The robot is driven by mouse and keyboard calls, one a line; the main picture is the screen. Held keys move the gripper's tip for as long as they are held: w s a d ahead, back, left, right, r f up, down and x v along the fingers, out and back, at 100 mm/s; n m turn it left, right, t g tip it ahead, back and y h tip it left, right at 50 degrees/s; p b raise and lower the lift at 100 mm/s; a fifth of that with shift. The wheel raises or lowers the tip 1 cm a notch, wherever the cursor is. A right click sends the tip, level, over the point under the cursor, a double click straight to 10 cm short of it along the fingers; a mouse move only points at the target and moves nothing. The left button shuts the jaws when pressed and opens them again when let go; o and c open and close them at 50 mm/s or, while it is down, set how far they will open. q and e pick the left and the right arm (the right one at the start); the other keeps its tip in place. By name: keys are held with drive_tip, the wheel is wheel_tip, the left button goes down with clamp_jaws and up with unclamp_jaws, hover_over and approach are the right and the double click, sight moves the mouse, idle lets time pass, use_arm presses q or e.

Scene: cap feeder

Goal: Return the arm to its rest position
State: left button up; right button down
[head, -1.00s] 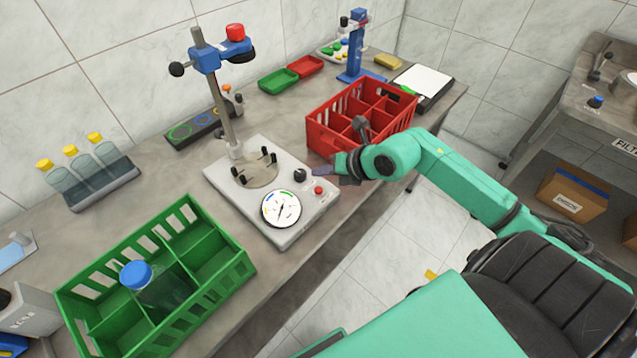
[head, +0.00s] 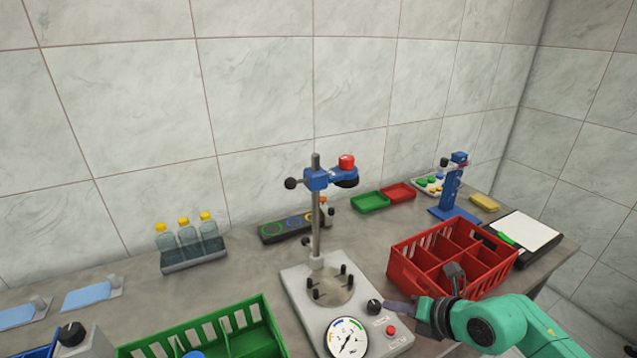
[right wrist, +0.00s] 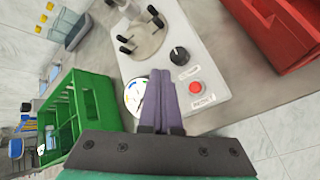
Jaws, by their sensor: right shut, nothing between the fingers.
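My right gripper (head: 388,304) is shut and empty. In the head view its arm comes in from the lower right, and the fingertips are by the front right part of the capping station (head: 318,285), near its black knob (head: 374,307). The right wrist view shows the two purple fingers (right wrist: 160,100) together, in front of the dial, with the red button (right wrist: 196,87) to their right. I cannot tell whether they touch the station. My left gripper is not in view.
A red crate (head: 408,278) stands right of the station, close behind my right arm. A green crate (head: 190,325) is at the front left, with a blue cap (head: 195,354) at the picture's edge. Yellow-capped bottles (head: 187,233) stand in a rack at the back left.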

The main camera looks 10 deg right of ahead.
drive_tip(key=w+a+r+m+t+y, duration=0.1)
drive_tip(key=a+r+m+t+y, duration=0.35)
drive_tip(key=r, duration=0.55)
drive_tip(key=d+r+m+t+h, duration=0.7)
drive_tip(key=m+h, duration=0.1)
drive_tip(key=m, duration=0.5)
drive_tip(key=s+d+f+m+g+h, duration=0.3)
drive_tip(key=d+f+m+g+h, duration=0.45)
drive_tip(key=f+m, duration=0.3)
drive_tip(key=s+a+f+m+g+y, duration=0.1)
drive_tip(key=s+a+f+g+y, duration=0.2)
drive_tip(key=s+a+f+g, duration=0.35)
drive_tip(key=s+a+f+m+g+y, duration=0.1)
drive_tip(key=s+a+f+g+y, duration=0.25)
drive_tip(key=s+f, duration=0.6)
drive_tip(key=s+d+x, duration=0.1)
drive_tip(key=s+x, duration=0.1)
drive_tip(key=x, duration=0.9)
drive_tip(key=s+f+x, duration=0.1)
drive_tip(key=s+x, duration=0.1)
drive_tip(key=x, duration=0.9)
drive_tip(key=s+d+f+g, duration=0.1)
drive_tip(key=s+d+f, duration=0.2)
drive_tip(key=s+f, duration=1.3)
drive_tip(key=shift+s+d+n+g, duration=0.25)
drive_tip(key=shift+s+n+g, duration=0.05)
drive_tip(key=shift+s, duration=0.3)
